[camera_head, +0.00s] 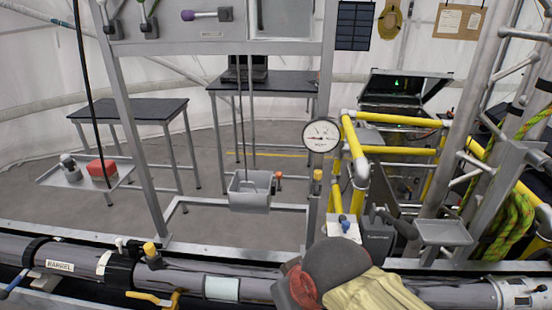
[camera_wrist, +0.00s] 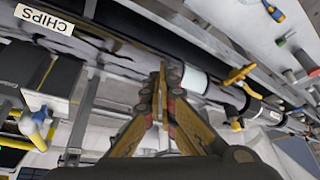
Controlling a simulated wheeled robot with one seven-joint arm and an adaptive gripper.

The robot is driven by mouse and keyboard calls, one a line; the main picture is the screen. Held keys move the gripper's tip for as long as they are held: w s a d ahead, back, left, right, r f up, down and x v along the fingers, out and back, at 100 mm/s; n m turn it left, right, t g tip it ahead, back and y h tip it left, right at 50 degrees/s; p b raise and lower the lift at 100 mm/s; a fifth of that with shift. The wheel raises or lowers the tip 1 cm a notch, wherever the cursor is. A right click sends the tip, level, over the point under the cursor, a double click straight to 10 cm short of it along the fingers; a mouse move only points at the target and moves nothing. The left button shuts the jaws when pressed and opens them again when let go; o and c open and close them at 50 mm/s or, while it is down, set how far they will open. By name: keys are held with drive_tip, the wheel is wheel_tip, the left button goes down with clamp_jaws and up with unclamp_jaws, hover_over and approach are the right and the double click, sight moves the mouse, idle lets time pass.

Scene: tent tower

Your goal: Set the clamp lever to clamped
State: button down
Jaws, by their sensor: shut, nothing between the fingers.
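No lever carries a readable clamp label, so I cannot tell for sure which is the clamp lever. A yellow lever (camera_head: 150,298) sits low on the long grey barrel (camera_head: 190,280) in the head view. A yellow-handled lever (camera_wrist: 240,74) also shows beside the barrel in the wrist view, right of my gripper. A lever with a purple grip (camera_head: 206,15) is on the upper panel. My gripper (camera_wrist: 162,72) is shut and empty, its fingertips together in front of the barrel and apart from the yellow lever. In the head view my arm hides the fingertips.
Yellow pipes (camera_head: 365,150) and a pressure gauge (camera_head: 321,135) stand behind the barrel. A grey bucket (camera_head: 249,195) hangs at the middle. A tray (camera_head: 70,180) bears a red block (camera_head: 101,168). Open floor lies behind the frame.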

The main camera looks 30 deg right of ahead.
drive_tip(key=w+d+r+m+g+y+p, duration=0.1)
drive_tip(key=w+d+r+m+g+p, duration=0.15)
drive_tip(key=w+r+p, duration=1.75)
drive_tip(key=w+d+f+n+t+h+p, duration=0.1)
drive_tip(key=w+d+f+t+h+p, duration=0.2)
drive_tip(key=w+d+p, duration=1.1)
drive_tip(key=f+t+p, duration=0.1)
drive_tip(key=p, duration=0.2)
drive_tip(key=shift+n+h, duration=0.3)
drive_tip(key=shift+n, duration=0.05)
drive_tip(key=shift+f, duration=0.1)
